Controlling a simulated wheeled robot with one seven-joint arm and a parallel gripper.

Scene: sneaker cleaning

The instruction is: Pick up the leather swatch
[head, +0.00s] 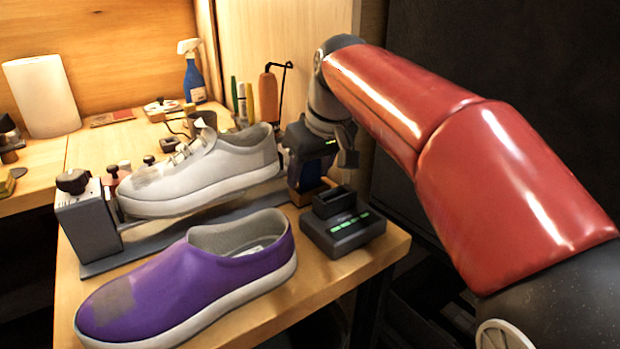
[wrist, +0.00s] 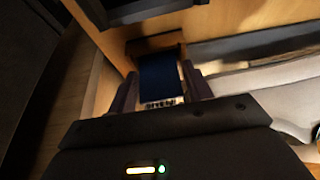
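A flat reddish-brown piece (head: 113,117) lies on the back bench in the head view, left of the spray bottle. It looks like the leather swatch, but it is small and its details are unclear. My gripper (head: 308,178) is far to its right, pointing down behind the black dock. In the wrist view the fingers of my gripper (wrist: 162,92) stand on either side of a blue block (wrist: 160,72). I cannot tell whether they press on it. The swatch is not in the wrist view.
A white sneaker (head: 205,170) sits on a grey stand, with a purple shoe (head: 190,280) in front. A black dock (head: 342,232) stands at the front table's right edge. A blue spray bottle (head: 193,78) and a white upright panel (head: 42,95) stand at the back.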

